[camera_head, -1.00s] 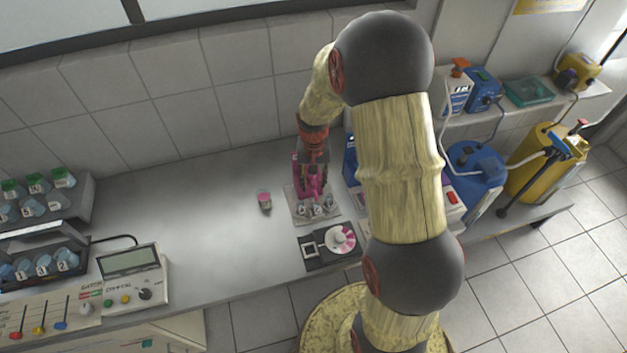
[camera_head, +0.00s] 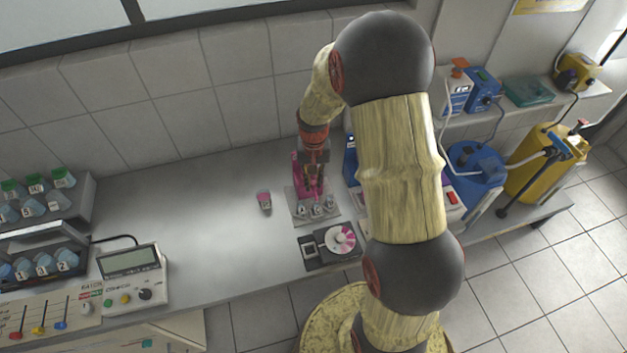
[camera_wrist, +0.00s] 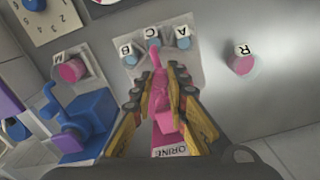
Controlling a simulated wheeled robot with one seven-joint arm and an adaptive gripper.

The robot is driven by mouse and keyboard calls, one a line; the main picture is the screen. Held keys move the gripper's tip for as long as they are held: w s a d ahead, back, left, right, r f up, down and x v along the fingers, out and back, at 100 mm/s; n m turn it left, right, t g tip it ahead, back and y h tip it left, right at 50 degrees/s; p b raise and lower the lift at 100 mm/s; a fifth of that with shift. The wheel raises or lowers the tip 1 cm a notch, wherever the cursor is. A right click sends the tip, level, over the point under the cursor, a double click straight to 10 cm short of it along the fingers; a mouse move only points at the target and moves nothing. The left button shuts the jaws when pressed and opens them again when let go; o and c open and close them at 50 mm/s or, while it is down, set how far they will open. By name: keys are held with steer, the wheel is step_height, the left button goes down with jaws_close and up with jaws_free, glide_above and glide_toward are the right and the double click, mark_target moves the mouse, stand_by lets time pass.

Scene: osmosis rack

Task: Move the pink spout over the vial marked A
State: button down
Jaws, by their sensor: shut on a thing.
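The pink spout (camera_wrist: 158,64) belongs to a pink dispenser (camera_wrist: 168,128) labelled "ORINE", partly hidden. My gripper (camera_wrist: 159,84) is shut on the spout, with a finger on each side. In the wrist view the spout's tip points at the middle vial, C (camera_wrist: 154,44), and overlaps it. The vial marked A (camera_wrist: 183,43) stands to the right of the tip, and vial B (camera_wrist: 130,59) to the left. In the head view my gripper (camera_head: 314,188) is behind the row of vials (camera_head: 316,210), in front of the pink dispenser (camera_head: 297,180).
A pink-topped vial marked R (camera_wrist: 240,63) stands apart on the bench; it also shows in the head view (camera_head: 264,200). A blue device (camera_wrist: 90,122) and a pink-topped vial marked M (camera_wrist: 72,69) stand beside the dispenser. A dial plate (camera_head: 340,240) lies in front of the vials.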

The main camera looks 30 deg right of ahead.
mark_target(302, 180)
steer(key=shift+a+m, duration=0.1)
steer(key=shift+m, duration=0.2)
steer(key=shift+w+a+m+p, duration=0.1)
steer(key=shift+w+a+m, duration=0.3)
steer(key=shift+m, duration=0.55)
steer(key=shift+w+a+m+p, duration=0.2)
steer(key=shift+a+m, duration=0.3)
steer(key=shift+m, duration=0.5)
steer(key=shift+w+a+m+p, duration=0.1)
steer(key=shift+w+a+m, duration=0.3)
steer(key=shift+m, duration=0.55)
steer(key=c, duration=1.7)
jaws_free()
steer(key=shift+c, duration=0.2)
steer(key=shift+r, duration=0.15)
step_height(302, 180, up, 12)
